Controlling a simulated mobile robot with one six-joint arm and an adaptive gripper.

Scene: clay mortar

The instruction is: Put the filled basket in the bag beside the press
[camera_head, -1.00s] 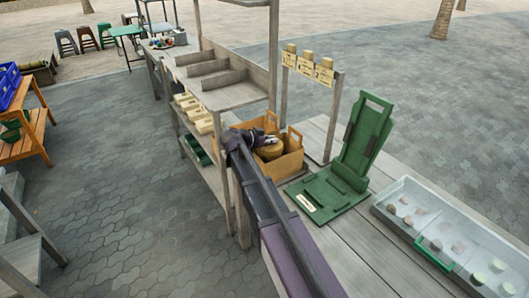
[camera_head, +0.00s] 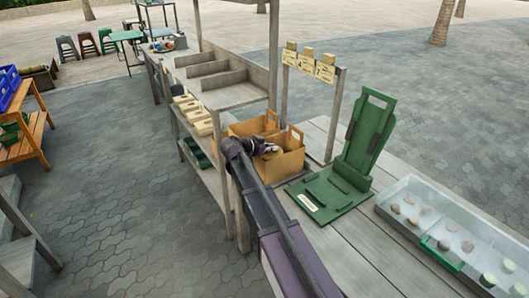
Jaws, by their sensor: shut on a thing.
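The brown open-topped bag (camera_head: 290,163) with raised handles stands on the wooden table, just left of the green press (camera_head: 345,170). The press is open, its upper plate tilted up and back. My gripper (camera_head: 269,149) is at the bag's opening, pointing right, with my dark arm reaching up to it from below. It is shut on the basket, which is barely visible now, low at the bag's opening under the fingers. The bag's front wall and my gripper hide most of it. I cannot tell whether the basket touches the bag's floor.
A grey tray (camera_head: 405,228) with several small round pieces and a green scoop-like item (camera_head: 441,253) is right of the press. Behind the bag stands a post frame with tags (camera_head: 310,65). Wooden shelving (camera_head: 215,85) with pale blocks (camera_head: 195,112) is at left.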

